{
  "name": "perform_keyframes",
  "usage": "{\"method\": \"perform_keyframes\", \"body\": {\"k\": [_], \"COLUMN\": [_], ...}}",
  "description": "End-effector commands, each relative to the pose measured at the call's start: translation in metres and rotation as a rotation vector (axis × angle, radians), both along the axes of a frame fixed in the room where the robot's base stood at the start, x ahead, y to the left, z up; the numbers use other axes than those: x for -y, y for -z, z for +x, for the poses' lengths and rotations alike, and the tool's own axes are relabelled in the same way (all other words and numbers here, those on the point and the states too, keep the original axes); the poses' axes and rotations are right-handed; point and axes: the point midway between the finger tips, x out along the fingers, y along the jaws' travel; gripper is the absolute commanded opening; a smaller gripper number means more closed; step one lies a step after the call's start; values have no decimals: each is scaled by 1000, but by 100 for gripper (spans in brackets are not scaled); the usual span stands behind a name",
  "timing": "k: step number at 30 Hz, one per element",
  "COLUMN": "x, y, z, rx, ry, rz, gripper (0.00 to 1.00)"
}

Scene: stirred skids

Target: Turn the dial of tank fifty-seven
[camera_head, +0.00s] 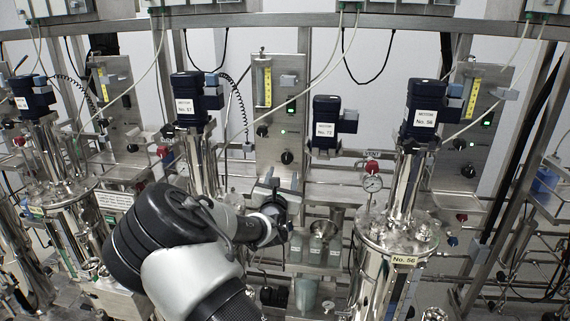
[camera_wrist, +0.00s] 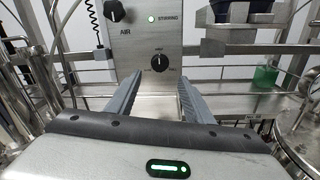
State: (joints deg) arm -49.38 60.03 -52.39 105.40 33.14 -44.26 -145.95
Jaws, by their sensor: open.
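The motor labelled No. 57 (camera_head: 190,105) sits on a steel column at centre left. To its right stands a steel panel with a black dial (camera_head: 287,157) low on it. In the wrist view the dial (camera_wrist: 159,62) has a white pointer mark and a scale around it, below a green STIRRING light (camera_wrist: 152,19). My gripper (camera_head: 281,182) is in front of and below the panel. In the wrist view my gripper (camera_wrist: 158,82) is open and empty, its fingers either side of the dial's line of sight, apparently short of it.
A black AIR knob (camera_wrist: 113,11) is above left of the dial. The No. 72 motor (camera_head: 326,122) hangs to the right, and the No. 56 tank (camera_head: 395,245) stands further right. A steel shelf rail (camera_wrist: 225,88) crosses below the panel, with a green beaker (camera_wrist: 265,76).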

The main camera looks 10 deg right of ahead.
Motion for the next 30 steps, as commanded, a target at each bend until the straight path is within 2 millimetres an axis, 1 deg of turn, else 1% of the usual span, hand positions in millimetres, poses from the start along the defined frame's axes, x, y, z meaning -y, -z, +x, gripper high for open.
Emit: {"method": "perform_keyframes", "body": {"k": [1, 6, 12, 18, 26, 27, 29, 30], "x": [5, 15, 22, 25, 26, 26, 26, 26], "y": [-1, -1, 0, 0, 0, 0, 0, 0], "z": [12, 47, 78, 92, 93, 93, 93, 93], "rx": [2, 1, 1, -1, -2, -2, -1, -1], "ry": [2, 1, 0, 0, 0, 0, 0, 0], "rz": [0, 0, 1, 0, 1, 1, 1, 1], "gripper": [47, 47, 47, 47, 47, 46, 36, 29]}}
